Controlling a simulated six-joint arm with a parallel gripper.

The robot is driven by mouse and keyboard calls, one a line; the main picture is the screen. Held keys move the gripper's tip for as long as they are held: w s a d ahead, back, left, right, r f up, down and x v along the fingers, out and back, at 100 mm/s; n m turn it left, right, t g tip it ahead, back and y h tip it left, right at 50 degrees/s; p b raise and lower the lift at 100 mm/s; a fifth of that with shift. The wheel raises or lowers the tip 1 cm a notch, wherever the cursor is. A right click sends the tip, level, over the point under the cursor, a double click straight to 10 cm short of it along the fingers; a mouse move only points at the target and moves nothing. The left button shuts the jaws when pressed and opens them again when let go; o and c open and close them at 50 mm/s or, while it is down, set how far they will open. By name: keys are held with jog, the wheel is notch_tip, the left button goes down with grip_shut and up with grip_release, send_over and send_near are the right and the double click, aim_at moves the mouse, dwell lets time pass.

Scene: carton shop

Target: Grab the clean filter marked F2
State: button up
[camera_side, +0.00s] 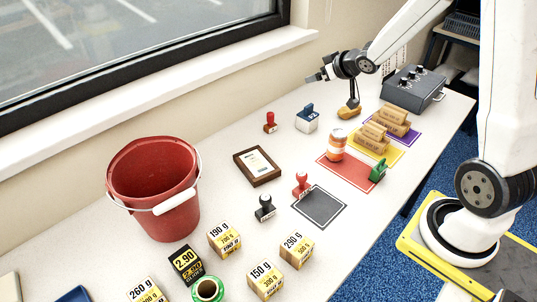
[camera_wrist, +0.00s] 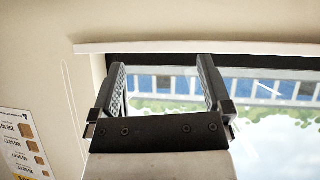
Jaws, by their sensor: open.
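I can make out no filter marked F2 in either view. My gripper (camera_side: 317,76) is raised above the back of the table, near the window sill, in the side view. In the wrist view my gripper (camera_wrist: 161,66) has its two black fingers wide apart with nothing between them. It faces the wall and window, away from the table things.
On the white table stand a red bucket (camera_side: 154,195), several weight-marked boxes (camera_side: 224,239), stamps (camera_side: 265,208), a framed card (camera_side: 257,165), an orange-white jar (camera_side: 336,147), wooden pieces on coloured mats (camera_side: 372,137) and a grey control box (camera_side: 412,90).

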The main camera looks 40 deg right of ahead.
jog(key=w+d+t+y, duration=0.1)
jog(key=d+t, duration=0.1)
jog(key=d, duration=0.2)
jog(key=y, duration=0.1)
send_near(310, 108)
jog(key=shift+n+t, duration=0.4)
jog(key=x, duration=0.4)
jog(key=shift+w+d+f, duration=0.2)
jog(key=shift+w+f, duration=0.05)
jog(key=shift+f, duration=0.25)
jog(key=shift+x, duration=1.35)
jog(key=shift+x, duration=2.55)
jog(key=shift+s+a, duration=0.1)
